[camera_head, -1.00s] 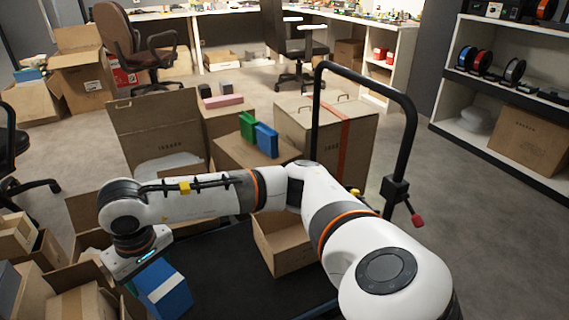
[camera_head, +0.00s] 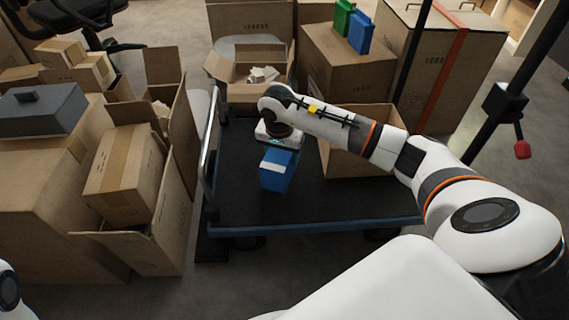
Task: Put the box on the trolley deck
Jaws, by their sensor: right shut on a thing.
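The blue box (camera_head: 275,172) with a white band hangs below my right gripper (camera_head: 278,148), which is shut on it. The fingers are mostly hidden by the wrist and the box. The box is over the dark trolley deck (camera_head: 240,200), left of its middle; I cannot tell whether its underside touches the deck. The deck has a blue front edge and a grey rail along its left side. My left gripper is out of view; only a bit of my white left arm shows at the lower left corner.
An open carton (camera_head: 350,165) stands on the deck's right part, and another open carton (camera_head: 245,90) stands behind. Stacked cartons (camera_head: 125,170) and a grey case (camera_head: 38,108) crowd the left. A black post with a red knob (camera_head: 522,150) rises at right. The deck's front is bare.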

